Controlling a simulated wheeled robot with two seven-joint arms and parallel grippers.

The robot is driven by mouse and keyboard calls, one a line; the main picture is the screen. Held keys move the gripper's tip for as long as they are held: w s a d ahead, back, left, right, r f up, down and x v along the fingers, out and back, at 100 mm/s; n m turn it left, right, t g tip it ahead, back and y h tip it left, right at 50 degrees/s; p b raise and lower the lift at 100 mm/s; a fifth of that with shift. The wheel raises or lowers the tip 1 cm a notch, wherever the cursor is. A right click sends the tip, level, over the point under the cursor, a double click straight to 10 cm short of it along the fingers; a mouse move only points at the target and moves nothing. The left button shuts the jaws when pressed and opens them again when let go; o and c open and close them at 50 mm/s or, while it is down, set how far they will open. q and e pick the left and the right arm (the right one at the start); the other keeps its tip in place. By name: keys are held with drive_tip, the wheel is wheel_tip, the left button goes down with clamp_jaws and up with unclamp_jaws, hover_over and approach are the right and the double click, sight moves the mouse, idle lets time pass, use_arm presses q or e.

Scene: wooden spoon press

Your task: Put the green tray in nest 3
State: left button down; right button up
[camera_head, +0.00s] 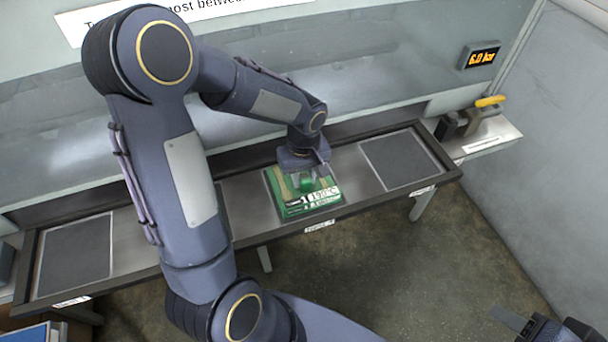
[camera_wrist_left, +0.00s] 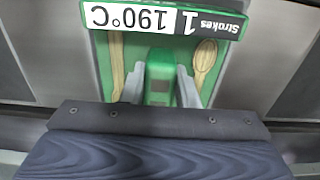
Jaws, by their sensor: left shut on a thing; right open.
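The green tray (camera_head: 287,208) is at the third position from the left on the long bench, over or in that nest; I cannot tell whether it rests fully down. It carries a white label reading 190°C and 1 stroke. In the left wrist view the green tray (camera_wrist_left: 232,75) shows wooden spoons (camera_wrist_left: 204,62) on both sides of a green handle (camera_wrist_left: 159,80). My left gripper (camera_head: 308,178) is shut on that handle, its fingers (camera_wrist_left: 160,92) on either side. My right gripper (camera_head: 532,325) is open at the lower right corner, partly cut off, away from the tray.
The nest at the right end (camera_head: 400,160) and the one at the left end (camera_head: 75,256) are empty. My left arm hides most of another nest. A device with a yellow handle (camera_head: 490,101) stands right of the bench. A display (camera_head: 481,57) reads 6.0 bar.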

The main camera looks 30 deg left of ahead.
sight(304, 175)
use_arm(q)
drive_tip(key=shift+f+b, duration=0.2)
drive_tip(key=shift+b, duration=0.1)
drive_tip(key=c, duration=1.1)
unclamp_jaws()
drive_tip(key=shift+r, duration=0.2)
wheel_tip(304, 175, up, 12)
drive_tip(key=shift+s+d+r+m+t+h, duration=0.25)
drive_tip(key=shift+s+d+m+t+h, duration=0.9)
drive_tip(key=shift+s, duration=1.7)
drive_tip(key=shift+s+d+r+m+t+h, duration=0.2)
drive_tip(key=shift+s+m+t, duration=0.5)
drive_tip(key=shift+s+m, duration=1.55)
drive_tip(key=shift+s+d+r+m+t+h, duration=0.3)
drive_tip(key=shift+s+d+m+t+h, duration=0.45)
drive_tip(key=shift+s, duration=2.65)
